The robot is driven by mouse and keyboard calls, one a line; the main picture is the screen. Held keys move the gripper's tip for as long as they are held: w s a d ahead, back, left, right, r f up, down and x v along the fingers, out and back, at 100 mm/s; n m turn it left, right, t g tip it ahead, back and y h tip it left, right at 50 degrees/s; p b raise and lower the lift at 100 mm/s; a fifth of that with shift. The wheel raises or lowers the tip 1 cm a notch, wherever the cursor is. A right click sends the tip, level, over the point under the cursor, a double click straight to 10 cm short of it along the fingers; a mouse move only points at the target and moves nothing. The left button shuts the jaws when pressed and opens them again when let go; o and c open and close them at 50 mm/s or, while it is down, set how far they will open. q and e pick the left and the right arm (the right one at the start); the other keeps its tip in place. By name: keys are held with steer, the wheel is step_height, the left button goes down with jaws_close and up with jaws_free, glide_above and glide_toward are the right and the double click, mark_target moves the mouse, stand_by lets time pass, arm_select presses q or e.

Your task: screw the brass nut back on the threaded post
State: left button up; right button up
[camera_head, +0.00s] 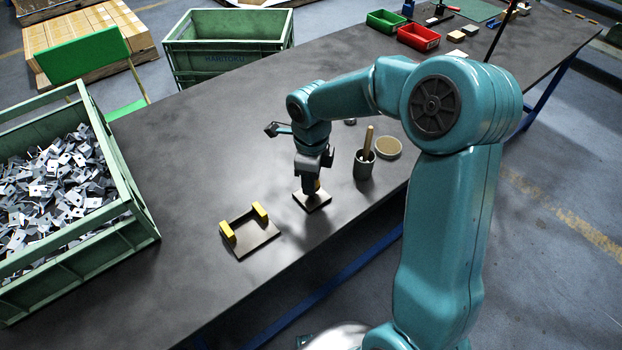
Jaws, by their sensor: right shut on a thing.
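My right gripper (312,184) points down over a small square base plate (312,203) on the dark bench. It is shut on a small yellowish thing at its tips, which looks like the brass nut. The gripper hides most of it. The threaded post is hidden behind the gripper, so I cannot tell how the nut sits on it. My left gripper is not in view.
A plate with two yellow blocks (252,241) lies at the left of the gripper. A grey cup with a wooden handle (364,164) and a round dish (388,147) stand at the right. A green crate of stamped parts (136,222) stands far left. Bare bench lies between.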

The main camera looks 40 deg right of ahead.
steer(key=m+b, duration=0.1)
steer(key=m, duration=0.1)
steer(key=shift+d+f+m+b, duration=0.1)
steer(key=shift+m+b, duration=0.25)
steer(key=shift+m, duration=0.75)
steer(key=o, duration=1.1)
steer(key=shift+o, duration=0.2)
step_height(320, 180, up, 17)
steer(key=p, duration=0.2)
steer(key=shift+f, duration=0.2)
